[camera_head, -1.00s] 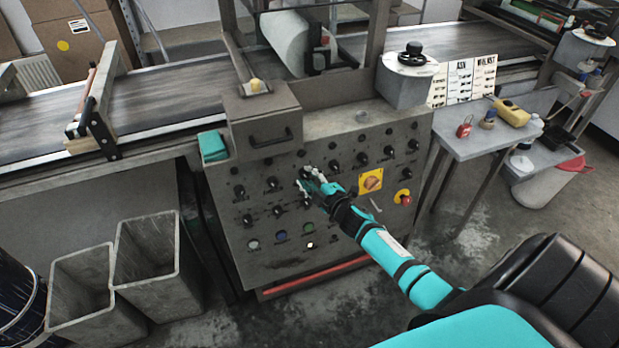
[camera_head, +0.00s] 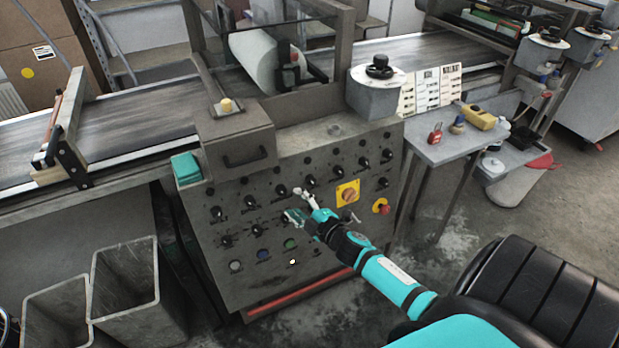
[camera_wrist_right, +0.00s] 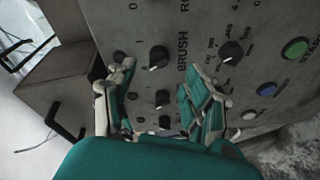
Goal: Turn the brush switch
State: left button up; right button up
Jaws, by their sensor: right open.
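The brush switch is a black rotary knob labelled BRUSH (camera_wrist_right: 158,57) on the grey control panel. In the wrist view it lies ahead of my open fingers, and its white pointer mark points towards the bottom of the picture. In the head view it is the upper-row knob (camera_head: 281,191), just up and left of my right gripper (camera_head: 300,207). That gripper is open and empty, with its fingers (camera_wrist_right: 157,80) spread in front of the panel; they appear clear of the knob. My left gripper is out of view.
More black knobs surround it, with a lower knob (camera_wrist_right: 231,52) beside it. A green button (camera_head: 291,244), a yellow-plated switch (camera_head: 347,193) and a red emergency button (camera_head: 381,206) are nearby. A side table (camera_head: 440,152) stands right; grey bins (camera_head: 140,290) stand left.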

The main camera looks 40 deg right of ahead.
jog(key=s+r, duration=0.1)
jog(key=s, duration=0.5)
jog(key=shift+a, duration=0.15)
jog(key=s+a+f+m+g, duration=0.1)
jog(key=s+f+m+g, duration=0.3)
jog(key=f, duration=0.6)
jog(key=s+a+f+g, duration=0.1)
jog(key=s+a+f, duration=0.1)
jog(key=s+f, duration=0.6)
jog(key=s+a+f+m+g, duration=0.1)
jog(key=s+f+m+g, duration=0.25)
jog(key=f, duration=0.85)
jog(key=s+a+f+m+g, duration=0.1)
jog(key=s+a+f+g, duration=0.1)
jog(key=s, duration=0.6)
jog(key=s+a+f+m+g, duration=0.1)
jog(key=s+a+f+g, duration=0.1)
jog(key=s+a+f, duration=0.3)
jog(key=s+a+f+m+g, duration=0.1)
jog(key=s+f, duration=0.5)
jog(key=s, duration=0.6)
jog(key=shift+s+a+f+g+y, duration=0.2)
jog(key=shift+a+g+y, duration=0.1)
jog(key=shift+a+g, duration=0.7)
jog(key=shift+a, duration=0.15)
jog(key=shift+c, duration=0.3)
